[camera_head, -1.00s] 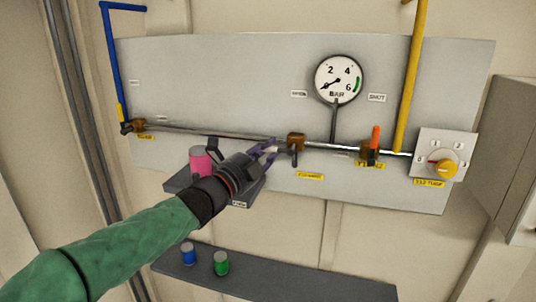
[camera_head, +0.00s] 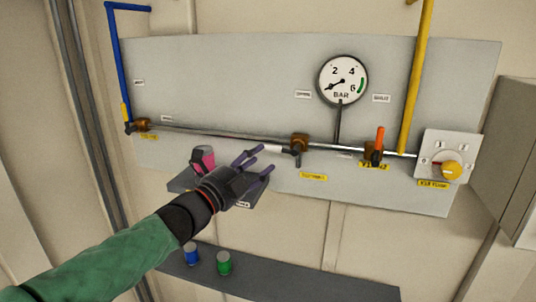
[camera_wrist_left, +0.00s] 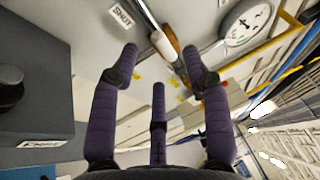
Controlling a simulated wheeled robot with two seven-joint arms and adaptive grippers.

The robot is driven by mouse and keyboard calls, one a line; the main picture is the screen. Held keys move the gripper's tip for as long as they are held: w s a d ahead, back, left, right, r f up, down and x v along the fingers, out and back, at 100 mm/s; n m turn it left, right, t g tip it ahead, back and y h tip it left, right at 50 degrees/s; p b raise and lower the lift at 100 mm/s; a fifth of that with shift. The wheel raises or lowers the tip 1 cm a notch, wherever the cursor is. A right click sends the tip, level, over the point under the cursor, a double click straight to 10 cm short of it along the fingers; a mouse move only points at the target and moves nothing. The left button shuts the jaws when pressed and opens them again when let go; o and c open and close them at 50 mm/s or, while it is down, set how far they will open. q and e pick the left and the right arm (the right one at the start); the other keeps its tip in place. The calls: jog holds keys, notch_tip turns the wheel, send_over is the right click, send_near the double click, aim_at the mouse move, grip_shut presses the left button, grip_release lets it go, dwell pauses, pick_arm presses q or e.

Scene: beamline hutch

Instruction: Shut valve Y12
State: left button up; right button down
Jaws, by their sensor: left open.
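Several valves sit along the pipe on the grey wall panel (camera_head: 230,80). The middle brass valve (camera_head: 299,142) has a small dark lever pointing down, across the pipe. To its right, a valve with an orange handle (camera_head: 379,137) has the handle pointing up, across the pipe. A brass valve (camera_head: 142,124) sits at the left end beside a blue pipe. The yellow labels are too blurred to tell surely which valve is Y12. My left gripper (camera_head: 262,162) is open and empty, below and left of the middle valve, apart from it. Its purple fingers (camera_wrist_left: 158,65) show in the wrist view.
A pressure gauge (camera_head: 343,79) stands above the pipe. A yellow knob (camera_head: 452,171) sits on a white plate at right. Blue (camera_head: 190,254) and green (camera_head: 223,263) cans stand on a lower shelf.

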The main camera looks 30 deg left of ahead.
pick_arm(q)
jog(key=d+v, duration=0.1)
jog(key=v, duration=0.5)
jog(key=shift+s+a, duration=0.3)
jog(key=shift+a, duration=0.2)
